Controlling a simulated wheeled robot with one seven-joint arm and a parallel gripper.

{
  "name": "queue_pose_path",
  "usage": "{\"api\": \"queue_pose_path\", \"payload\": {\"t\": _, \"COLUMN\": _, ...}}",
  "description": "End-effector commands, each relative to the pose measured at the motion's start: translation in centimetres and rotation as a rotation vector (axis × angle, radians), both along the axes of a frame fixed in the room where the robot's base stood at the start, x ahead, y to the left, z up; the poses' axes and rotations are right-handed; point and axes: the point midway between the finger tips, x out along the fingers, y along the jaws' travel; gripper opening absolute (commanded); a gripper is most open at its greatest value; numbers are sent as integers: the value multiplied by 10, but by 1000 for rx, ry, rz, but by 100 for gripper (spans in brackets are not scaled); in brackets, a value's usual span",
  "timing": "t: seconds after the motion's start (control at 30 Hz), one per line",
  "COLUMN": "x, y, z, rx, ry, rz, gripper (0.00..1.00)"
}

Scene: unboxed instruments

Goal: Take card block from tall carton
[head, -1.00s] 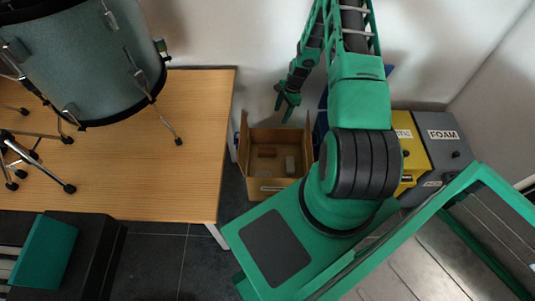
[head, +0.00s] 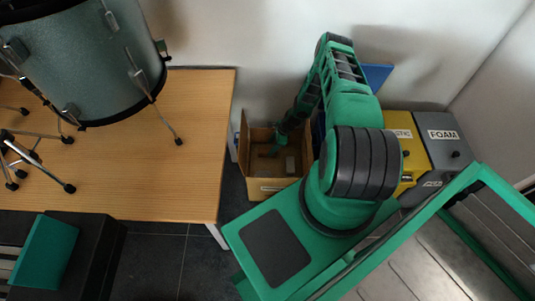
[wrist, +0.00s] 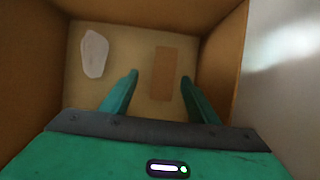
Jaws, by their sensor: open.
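The tall carton (head: 268,188) stands open on the floor between the wooden table and my base. My gripper (head: 275,150) reaches down into it. In the wrist view the card block (wrist: 164,74), a flat brown rectangle, lies on the carton floor. My open gripper (wrist: 160,76) points at it, one finger on each side in the picture; I cannot tell how far above it the fingertips are. In the head view my gripper mostly hides the block.
A pale, rounded piece (wrist: 94,53) lies on the carton floor apart from the block. The carton walls surround my gripper closely. The wooden table (head: 190,150) with a drum (head: 85,60) is at left; yellow (head: 405,150) and grey FOAM (head: 445,140) bins stand at right.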

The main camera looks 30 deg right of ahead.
Motion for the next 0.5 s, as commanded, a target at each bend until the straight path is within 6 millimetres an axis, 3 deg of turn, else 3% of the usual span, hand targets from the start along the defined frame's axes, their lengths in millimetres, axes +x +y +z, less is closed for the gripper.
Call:
{"api": "queue_pose_path", "payload": {"t": 0.27, "x": 4, "y": 5, "z": -18, "rx": 0, "ry": 2, "rz": 2, "gripper": 55}}
{"api": "queue_pose_path", "payload": {"t": 0.5, "x": 14, "y": 10, "z": -47, "rx": 1, "ry": 0, "rz": 3, "gripper": 55}}
